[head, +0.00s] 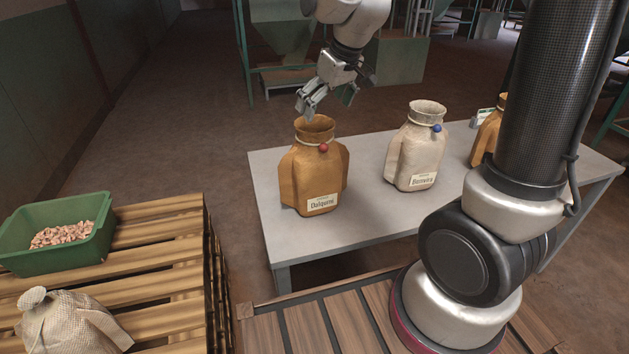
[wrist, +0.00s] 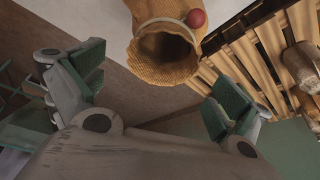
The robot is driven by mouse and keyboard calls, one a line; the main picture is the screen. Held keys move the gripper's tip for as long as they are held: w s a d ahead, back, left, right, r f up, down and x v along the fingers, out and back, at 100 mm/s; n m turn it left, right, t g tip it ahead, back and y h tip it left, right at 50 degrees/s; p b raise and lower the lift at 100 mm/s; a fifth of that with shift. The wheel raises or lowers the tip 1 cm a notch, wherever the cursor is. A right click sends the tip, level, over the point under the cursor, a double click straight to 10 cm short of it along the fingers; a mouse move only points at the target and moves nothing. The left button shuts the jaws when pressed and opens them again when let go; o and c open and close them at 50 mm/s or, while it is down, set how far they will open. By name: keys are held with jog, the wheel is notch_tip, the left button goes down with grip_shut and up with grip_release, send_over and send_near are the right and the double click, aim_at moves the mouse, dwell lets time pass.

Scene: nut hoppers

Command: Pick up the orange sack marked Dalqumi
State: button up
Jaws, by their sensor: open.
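The orange sack marked Dalqumi (head: 314,175) stands upright on the left end of the grey table. Its neck is open at the top and tied with a cord that carries a red ball. My gripper (head: 328,101) is just above and behind the sack's mouth in the head view, fingers apart and empty. In the wrist view the sack (wrist: 165,45) shows at the top, its open mouth and red ball towards the camera. My gripper's two green-padded fingers (wrist: 156,92) are spread wide on either side, with nothing between them. Gripper and sack look apart.
A cream sack marked Bomvira (head: 413,153) stands right of it on the grey table (head: 366,217). Another orange sack (head: 487,135) is partly hidden by my arm. A wooden pallet (head: 155,262) at left holds a green bin (head: 62,243) and a tied cloth bag (head: 66,323).

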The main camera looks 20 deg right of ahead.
jog(key=x, duration=0.8)
jog(key=shift+s+a, duration=0.1)
jog(key=shift+a, duration=0.15)
jog(key=shift+c, duration=0.2)
jog(key=shift+r, duration=0.1)
jog(key=c, duration=1.2)
